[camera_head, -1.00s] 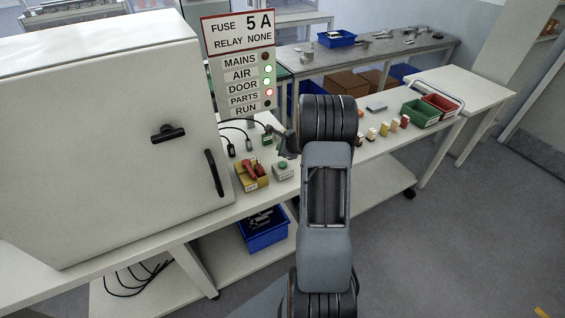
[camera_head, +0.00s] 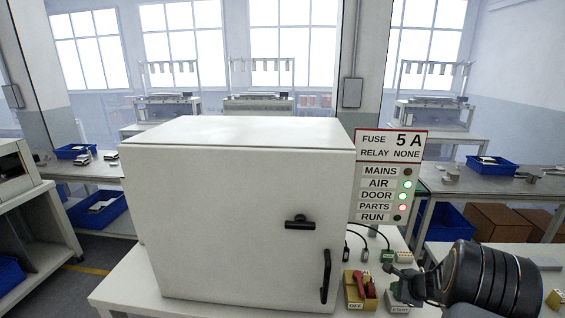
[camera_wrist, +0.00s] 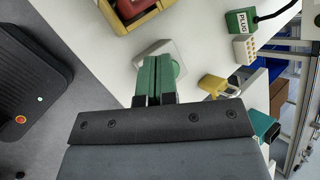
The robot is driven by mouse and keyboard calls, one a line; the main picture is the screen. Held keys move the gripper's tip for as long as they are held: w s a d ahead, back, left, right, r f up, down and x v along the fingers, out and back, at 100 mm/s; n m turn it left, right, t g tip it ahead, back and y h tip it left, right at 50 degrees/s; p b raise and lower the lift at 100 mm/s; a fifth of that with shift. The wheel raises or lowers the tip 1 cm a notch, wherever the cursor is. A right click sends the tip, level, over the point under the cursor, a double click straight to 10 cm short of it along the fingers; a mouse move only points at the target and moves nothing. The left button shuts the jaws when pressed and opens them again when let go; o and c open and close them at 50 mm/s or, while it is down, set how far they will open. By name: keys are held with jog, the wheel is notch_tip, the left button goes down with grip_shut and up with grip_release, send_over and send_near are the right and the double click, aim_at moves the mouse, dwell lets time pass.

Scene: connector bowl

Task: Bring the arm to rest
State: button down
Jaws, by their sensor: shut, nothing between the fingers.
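My gripper (camera_head: 390,269) is at the lower right of the head view, above the bench and close to the small START box (camera_head: 398,299). In the wrist view its two green fingers (camera_wrist: 157,72) are pressed together with nothing between them. The START box, pale with a green button, lies just beyond the fingertips in the wrist view (camera_wrist: 176,66); I cannot tell whether they touch it. My dark arm enters from the lower right of the head view.
The closed white cabinet (camera_head: 235,220) fills the middle. Beside it stand the sign (camera_head: 391,146) and a yellow box with a red lever (camera_head: 359,290). A green plug block (camera_wrist: 239,22) and yellow padlock-like piece (camera_wrist: 219,86) lie near the gripper.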

jog(key=s+a+r+n+g+h, duration=0.2)
jog(key=s+a+r+n+g, duration=0.1)
jog(key=s+a+r+n, duration=1.6)
jog(key=s+a+n, duration=0.3)
jog(key=shift+a+r, duration=0.35)
dwell(1.4)
